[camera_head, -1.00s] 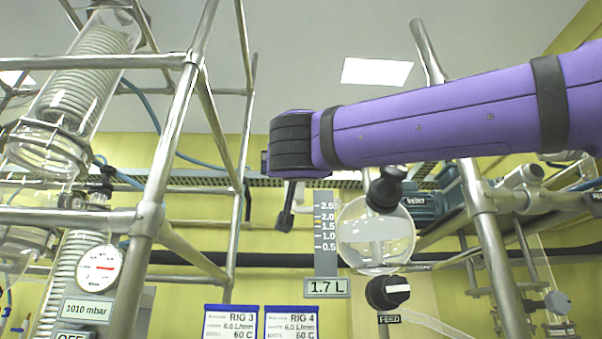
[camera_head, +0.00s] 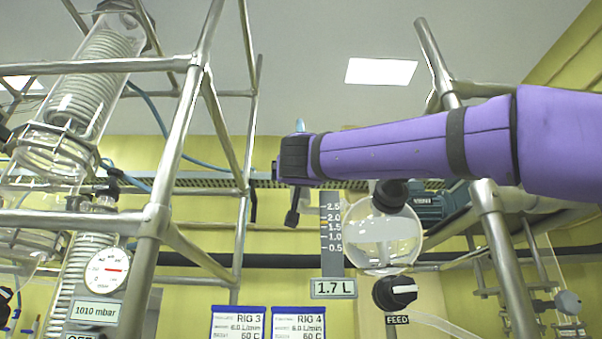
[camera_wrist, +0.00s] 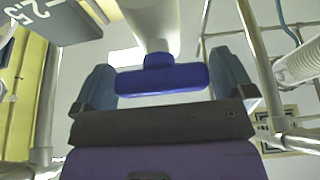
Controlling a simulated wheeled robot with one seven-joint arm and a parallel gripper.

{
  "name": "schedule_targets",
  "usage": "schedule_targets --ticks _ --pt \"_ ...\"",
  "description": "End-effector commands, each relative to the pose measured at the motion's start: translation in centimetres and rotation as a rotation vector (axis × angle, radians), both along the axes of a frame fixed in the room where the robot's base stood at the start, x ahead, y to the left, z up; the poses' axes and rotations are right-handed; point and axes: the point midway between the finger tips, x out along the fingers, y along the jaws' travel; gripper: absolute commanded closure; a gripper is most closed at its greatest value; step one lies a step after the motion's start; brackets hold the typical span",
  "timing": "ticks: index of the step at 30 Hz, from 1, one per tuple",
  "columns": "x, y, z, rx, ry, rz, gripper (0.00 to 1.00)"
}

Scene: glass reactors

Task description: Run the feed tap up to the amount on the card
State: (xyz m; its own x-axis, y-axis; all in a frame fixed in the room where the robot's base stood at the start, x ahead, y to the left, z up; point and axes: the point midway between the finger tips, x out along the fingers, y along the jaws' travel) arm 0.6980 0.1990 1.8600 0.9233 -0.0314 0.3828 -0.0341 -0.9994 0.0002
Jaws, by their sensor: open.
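The feed tap is a black knob (camera_head: 395,292) above a FEED label (camera_head: 397,320) in the head view. Its white mark lies nearly level. The card (camera_head: 333,288) reads 1.7 L. Above the tap a round glass vessel (camera_head: 392,240) stands beside a grey scale (camera_head: 331,236) marked 0.5 to 2.5. I cannot read the liquid level surely. My gripper (camera_wrist: 165,64) is open in the wrist view, with a blue bar (camera_wrist: 162,80) on a pale cylinder showing between its fingers. I cannot tell what the bar is. In the head view my arm's end is up and left of the tap, apart from it.
Steel frame tubes (camera_head: 172,165) rise at the left, with a coil condenser (camera_head: 95,85) and a pressure gauge (camera_head: 106,269). Cards for RIG 3 (camera_head: 238,324) and RIG 4 (camera_head: 298,324) are at the bottom. Another steel tube (camera_head: 500,240) stands right of the tap.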

Motion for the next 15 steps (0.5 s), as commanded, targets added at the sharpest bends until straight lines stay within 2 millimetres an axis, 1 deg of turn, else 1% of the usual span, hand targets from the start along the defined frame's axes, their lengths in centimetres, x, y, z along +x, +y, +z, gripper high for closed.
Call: schedule_targets --ticks 1,2,3,4,5,11,15 --pt "-0.01 0.00 0.00 0.000 0.000 0.000 0.07" --pt "-0.01 0.00 0.00 0.000 0.000 0.000 0.14" --pt "-0.01 0.00 0.00 0.000 0.000 0.000 0.23" --pt "-0.02 0.00 -0.01 0.000 0.000 0.000 0.30" --pt "-0.01 0.00 -0.02 0.000 0.000 0.000 0.35" --pt "-0.01 -0.01 -0.02 -0.009 0.000 -0.001 0.34" --pt "-0.02 -0.01 -0.02 -0.048 0.002 -0.001 0.34"
